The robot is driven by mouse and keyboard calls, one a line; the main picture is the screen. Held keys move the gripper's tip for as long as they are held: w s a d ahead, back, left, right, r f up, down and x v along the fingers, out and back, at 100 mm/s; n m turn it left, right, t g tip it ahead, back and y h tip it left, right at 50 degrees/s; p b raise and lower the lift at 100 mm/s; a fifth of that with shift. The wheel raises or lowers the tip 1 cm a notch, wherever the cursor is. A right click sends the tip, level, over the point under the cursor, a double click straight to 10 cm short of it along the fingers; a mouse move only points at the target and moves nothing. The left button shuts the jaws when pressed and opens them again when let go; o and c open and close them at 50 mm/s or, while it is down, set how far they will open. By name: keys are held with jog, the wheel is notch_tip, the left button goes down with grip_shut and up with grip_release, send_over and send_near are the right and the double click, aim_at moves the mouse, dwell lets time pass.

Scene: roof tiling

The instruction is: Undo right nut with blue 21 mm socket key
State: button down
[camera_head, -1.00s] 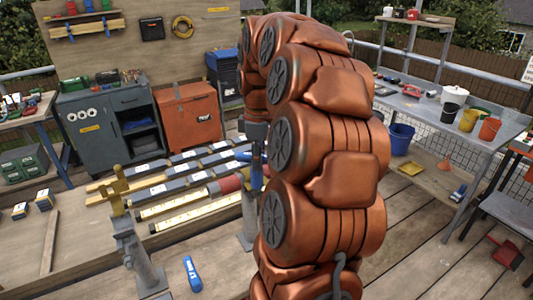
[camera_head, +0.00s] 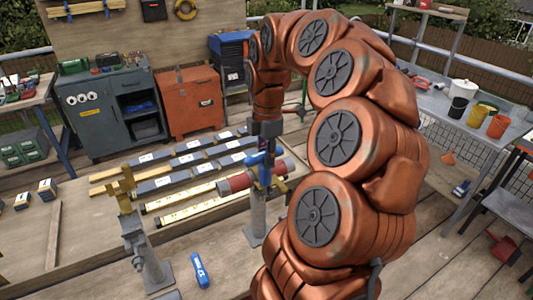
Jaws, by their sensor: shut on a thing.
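My gripper (camera_head: 266,137) points down at the middle of the picture, at the end of the copper-coloured arm. It is shut on a blue tool (camera_head: 265,160), which looks like the blue socket key; its lower end is at the top of the right post (camera_head: 257,215). A horizontal bar with red ends (camera_head: 238,183) crosses there, with yellow fittings (camera_head: 279,186) beside it. The right nut cannot be made out; the key and fittings hide that spot. The left post (camera_head: 145,255) carries a yellow bracket (camera_head: 122,187) and stands apart from the gripper.
Grey and yellow strips (camera_head: 190,205) lie on the wooden platform behind the posts. A blue-handled tool (camera_head: 200,270) lies in front. A dark cabinet (camera_head: 108,125) and an orange cabinet (camera_head: 190,103) stand behind. A bench (camera_head: 512,130) with pots is at right.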

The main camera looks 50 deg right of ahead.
jog(key=shift+w+a+r+n+p, duration=0.1)
jog(key=shift+n+p, duration=0.25)
jog(key=shift+n, duration=0.4)
jog(key=shift+r+n+p, duration=0.1)
jog(key=shift+n+p, duration=0.25)
jog(key=shift+n, duration=0.4)
jog(key=shift+b, duration=0.3)
jog(key=shift+r, duration=0.1)
jog(key=shift+d+r+p, duration=0.2)
jog(key=shift+r+p, duration=0.8)
jog(key=shift+r, duration=1.15)
jog(key=shift+a+r, duration=0.1)
jog(key=shift+r, duration=0.1)
jog(key=shift+r+p, duration=0.4)
jog(key=shift+r, duration=0.15)
